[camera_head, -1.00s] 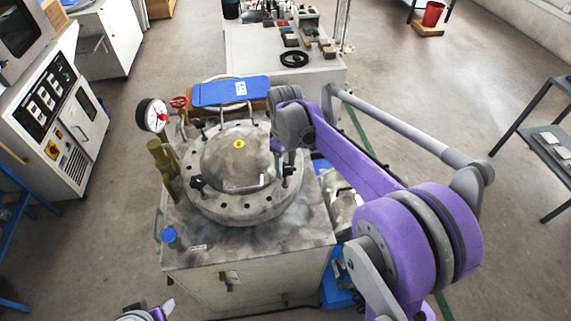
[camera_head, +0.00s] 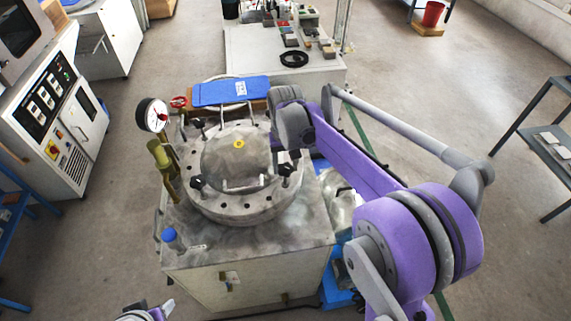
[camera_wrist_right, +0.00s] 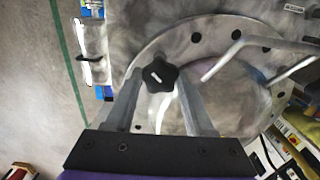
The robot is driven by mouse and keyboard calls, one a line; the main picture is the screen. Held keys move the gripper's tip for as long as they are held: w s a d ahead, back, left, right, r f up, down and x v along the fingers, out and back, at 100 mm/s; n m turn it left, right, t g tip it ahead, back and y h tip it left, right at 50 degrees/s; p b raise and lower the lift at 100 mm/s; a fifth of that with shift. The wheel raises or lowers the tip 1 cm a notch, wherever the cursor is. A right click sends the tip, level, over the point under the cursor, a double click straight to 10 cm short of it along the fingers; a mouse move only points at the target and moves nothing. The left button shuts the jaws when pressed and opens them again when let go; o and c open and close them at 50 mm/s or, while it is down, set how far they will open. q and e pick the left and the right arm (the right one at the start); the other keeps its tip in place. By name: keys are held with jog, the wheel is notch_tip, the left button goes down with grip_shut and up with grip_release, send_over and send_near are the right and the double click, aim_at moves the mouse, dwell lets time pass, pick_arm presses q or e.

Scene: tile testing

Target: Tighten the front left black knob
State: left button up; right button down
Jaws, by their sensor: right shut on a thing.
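The round metal lid (camera_head: 238,205) of the pressure vessel carries several black knobs around its rim. The front left black knob (camera_head: 196,182) stands clear, with no gripper at it. My left gripper (camera_head: 148,311) is only partly in view at the bottom edge.
A pressure gauge (camera_head: 152,115) and a brass valve (camera_head: 161,158) stand left of the lid. A blue pad (camera_head: 231,92) lies behind it. A metal handle (camera_wrist_right: 245,45) crosses the lid near my right gripper.

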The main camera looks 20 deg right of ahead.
dwell(0.5)
jog(key=shift+c, duration=1.3)
grip_release()
jog(key=shift+r, duration=0.1)
notch_tip(320, 180, up, 11)
jog(key=shift+p, duration=0.4)
jog(key=s+a+f+n+t+p, duration=0.1)
jog(key=s+f, duration=0.4)
jog(key=s, duration=0.6)
jog(key=s+a+f+n+t+p, duration=0.1)
jog(key=s+a+f+t, duration=0.3)
jog(key=s, duration=0.7)
jog(key=shift+a+f+n, duration=0.2)
jog(key=shift+f+n, duration=0.2)
jog(key=shift+f, duration=0.05)
